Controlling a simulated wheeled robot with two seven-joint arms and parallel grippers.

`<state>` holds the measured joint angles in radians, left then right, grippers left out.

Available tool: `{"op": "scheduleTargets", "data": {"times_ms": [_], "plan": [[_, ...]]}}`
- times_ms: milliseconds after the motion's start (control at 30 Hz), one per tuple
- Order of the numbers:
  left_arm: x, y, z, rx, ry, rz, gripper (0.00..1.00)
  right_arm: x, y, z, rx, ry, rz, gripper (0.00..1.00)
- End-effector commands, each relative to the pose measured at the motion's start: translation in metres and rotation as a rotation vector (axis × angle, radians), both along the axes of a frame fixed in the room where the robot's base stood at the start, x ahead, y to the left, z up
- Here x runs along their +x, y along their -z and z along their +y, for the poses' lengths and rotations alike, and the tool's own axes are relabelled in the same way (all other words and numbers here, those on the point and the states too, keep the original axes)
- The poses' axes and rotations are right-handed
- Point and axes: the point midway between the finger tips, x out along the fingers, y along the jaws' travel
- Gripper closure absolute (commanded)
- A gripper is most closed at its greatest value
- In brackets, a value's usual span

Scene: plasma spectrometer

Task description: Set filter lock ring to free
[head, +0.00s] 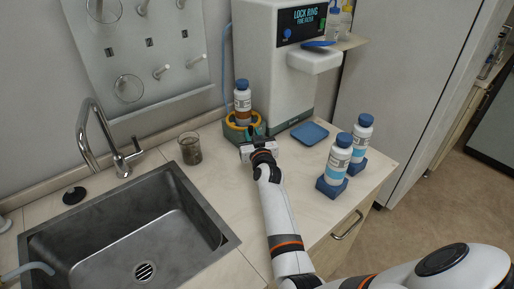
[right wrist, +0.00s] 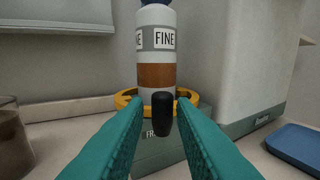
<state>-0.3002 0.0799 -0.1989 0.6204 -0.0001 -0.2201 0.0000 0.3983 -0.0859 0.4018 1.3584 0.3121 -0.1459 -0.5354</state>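The yellow lock ring (head: 232,124) sits on a dark green base (head: 256,131) at the foot of the grey spectrometer (head: 262,70), around a bottle with a brown band (head: 242,104). In the right wrist view the bottle (right wrist: 156,45) reads "FINE". A black lever (right wrist: 163,114) stands in front of the ring (right wrist: 124,100) and partly covers a base label starting "FR". My right gripper (right wrist: 160,100) is open, its teal fingers on either side of the lever with a visible gap. In the head view my right gripper (head: 258,148) is just in front of the base. My left gripper is not in view.
Two blue-capped bottles (head: 338,160) (head: 360,138) stand in blue holders at the right. A blue pad (head: 310,132) lies behind them. A glass beaker (head: 190,148) stands left of the base, near the sink (head: 140,235).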

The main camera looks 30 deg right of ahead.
Motion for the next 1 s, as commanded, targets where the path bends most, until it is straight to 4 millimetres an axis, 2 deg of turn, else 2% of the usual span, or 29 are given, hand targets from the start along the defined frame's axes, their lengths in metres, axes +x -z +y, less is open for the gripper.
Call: {"op": "scheduleTargets", "data": {"times_ms": [200, 400, 600, 1000], "plan": [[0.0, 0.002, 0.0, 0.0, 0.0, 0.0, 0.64, -0.042, 0.002, 0.014, 0.001, -0.002, 0.002, 0.77], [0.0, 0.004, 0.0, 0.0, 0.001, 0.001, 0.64, -0.07, 0.002, 0.024, 0.001, -0.003, 0.002, 0.77], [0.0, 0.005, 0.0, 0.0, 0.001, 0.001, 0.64, -0.082, 0.0, 0.027, -0.001, -0.003, 0.001, 0.77], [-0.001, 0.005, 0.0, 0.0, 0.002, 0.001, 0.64, -0.082, 0.0, 0.027, 0.0, -0.003, 0.001, 0.77]]}}
